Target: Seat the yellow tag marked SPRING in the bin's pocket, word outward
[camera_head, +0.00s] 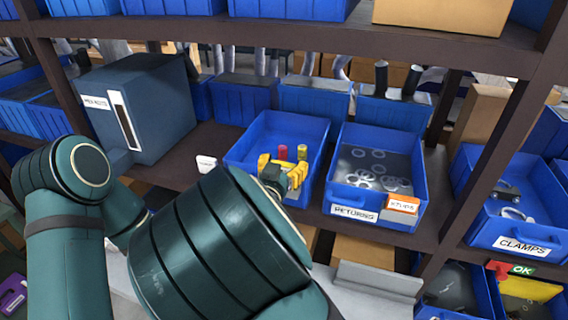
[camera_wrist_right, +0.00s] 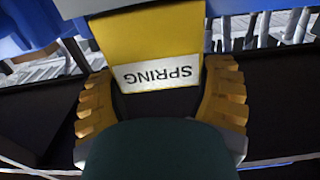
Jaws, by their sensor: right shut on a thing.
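The yellow tag (camera_wrist_right: 150,38) fills the upper middle of the right wrist view. Its white label reads SPRING, upside down in that view, facing the camera. My right gripper (camera_wrist_right: 160,88) has a yellow ribbed finger on each side of the tag and is shut on it. In the head view my right gripper (camera_head: 284,172) is at the front edge of an open blue bin (camera_head: 250,145). This bin holds a red and a yellow cylinder. My right arm hides the bin's front and pocket, so I cannot tell whether the tag touches it. My left gripper is not in view.
A blue RETURNS bin (camera_head: 338,193) with an orange tag (camera_head: 402,204) stands close on the right. A CLAMPS bin (camera_head: 480,228) is beyond an upright post. A grey-blue box (camera_head: 160,100) stands left. A small white label (camera_head: 206,163) sits at the shelf edge (camera_head: 190,140).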

